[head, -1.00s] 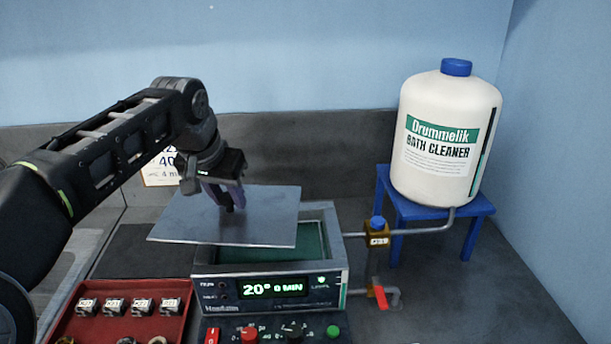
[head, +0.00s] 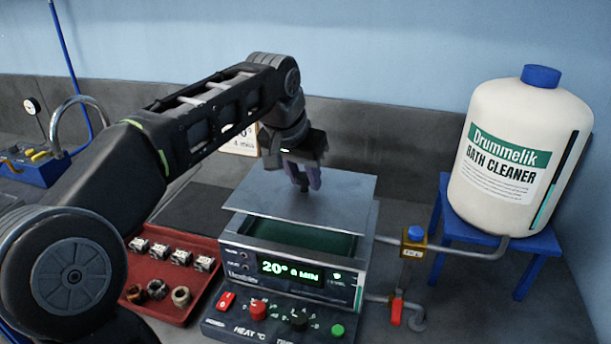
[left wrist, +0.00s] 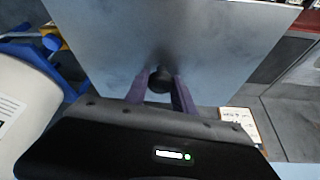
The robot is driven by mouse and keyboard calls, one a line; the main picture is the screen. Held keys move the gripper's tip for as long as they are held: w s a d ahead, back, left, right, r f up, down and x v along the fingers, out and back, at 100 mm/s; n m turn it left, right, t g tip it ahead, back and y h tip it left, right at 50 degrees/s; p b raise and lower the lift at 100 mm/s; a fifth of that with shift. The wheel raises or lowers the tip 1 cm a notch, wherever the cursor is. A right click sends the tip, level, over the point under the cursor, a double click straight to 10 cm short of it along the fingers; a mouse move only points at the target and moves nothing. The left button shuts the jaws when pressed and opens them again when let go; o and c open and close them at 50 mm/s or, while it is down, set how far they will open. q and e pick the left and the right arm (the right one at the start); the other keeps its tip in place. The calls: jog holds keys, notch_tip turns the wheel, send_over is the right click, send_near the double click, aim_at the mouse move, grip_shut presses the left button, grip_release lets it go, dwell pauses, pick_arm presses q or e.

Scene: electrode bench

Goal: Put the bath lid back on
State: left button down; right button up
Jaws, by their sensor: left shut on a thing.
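The bath lid (head: 258,192) is a flat grey metal plate with a black knob (left wrist: 160,80). My left gripper (head: 305,187) is shut on that knob from above; the lid fills much of the left wrist view (left wrist: 215,55). The lid lies over the back part of the bath (head: 338,290), a metal box with a green display reading 20° 0 MIN. A strip of its dark green inside shows in front of the lid's front edge. I cannot tell whether the lid touches the rim. My right gripper is not in view.
A red tray (head: 170,309) with several small parts stands left of the bath. A control box (head: 275,328) with knobs is in front. A bath cleaner drum (head: 520,150) on a blue stand (head: 480,235) is at the right, with a pipe and valve (head: 413,243) running to the bath.

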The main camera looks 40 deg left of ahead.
aim_at(302, 193)
pick_arm(q)
jog(key=shift+f+b, duration=2.45)
jog(key=shift+f, duration=0.45)
jog(key=shift+f+b, duration=0.5)
jog(key=shift+f, duration=0.1)
jog(key=c, duration=1)
grip_release()
jog(key=shift+o, duration=0.6)
jog(key=shift+f, duration=0.1)
jog(key=o, duration=0.4)
